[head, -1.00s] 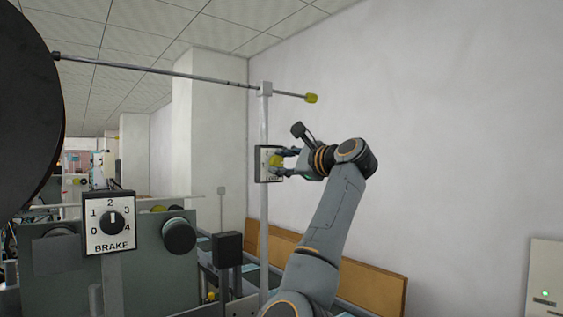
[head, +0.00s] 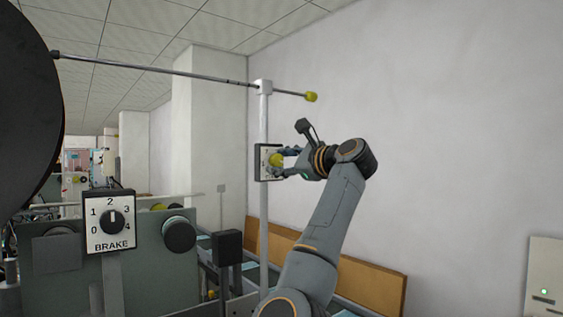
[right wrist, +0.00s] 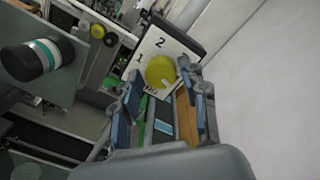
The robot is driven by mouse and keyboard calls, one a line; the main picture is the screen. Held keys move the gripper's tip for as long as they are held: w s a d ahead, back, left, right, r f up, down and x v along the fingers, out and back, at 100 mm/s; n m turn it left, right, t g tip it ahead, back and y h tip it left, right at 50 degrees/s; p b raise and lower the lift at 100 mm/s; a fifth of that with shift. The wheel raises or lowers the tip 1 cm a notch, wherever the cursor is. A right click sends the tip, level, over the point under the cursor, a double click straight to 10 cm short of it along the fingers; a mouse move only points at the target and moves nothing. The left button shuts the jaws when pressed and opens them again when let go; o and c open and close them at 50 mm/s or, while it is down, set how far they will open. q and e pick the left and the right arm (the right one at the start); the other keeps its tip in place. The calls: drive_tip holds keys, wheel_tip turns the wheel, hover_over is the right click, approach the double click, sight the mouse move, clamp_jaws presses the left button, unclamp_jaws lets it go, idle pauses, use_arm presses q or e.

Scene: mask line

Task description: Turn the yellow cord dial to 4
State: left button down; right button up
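The yellow cord dial (head: 276,160) sits on a small white plate with a black frame (head: 262,170), fixed to an upright pole. In the right wrist view the yellow knob (right wrist: 160,72) shows with the figures 1 and 2 printed beside it. I cannot tell where its pointer stands. My right gripper (head: 284,162) is at the dial, with its fingers apart. In the right wrist view the fingertips of the gripper (right wrist: 157,75) stand on either side of the knob, with visible gaps. My left gripper is not in view.
A BRAKE dial (head: 111,221) with a black knob stands at the left, its white mark pointing up at 2. A thin rod with a yellow end (head: 311,97) crosses above the dial. A white wall (head: 450,150) is at the right. A large black disc (head: 25,110) fills the left edge.

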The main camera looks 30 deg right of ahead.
drive_tip(key=shift+o, duration=0.2)
drive_tip(key=shift+s, duration=0.1)
drive_tip(key=s+d, duration=0.1)
drive_tip(key=s, duration=1)
drive_tip(key=shift+s+d+r, duration=0.15)
drive_tip(key=shift+s+d, duration=0.05)
drive_tip(key=shift+s, duration=0.2)
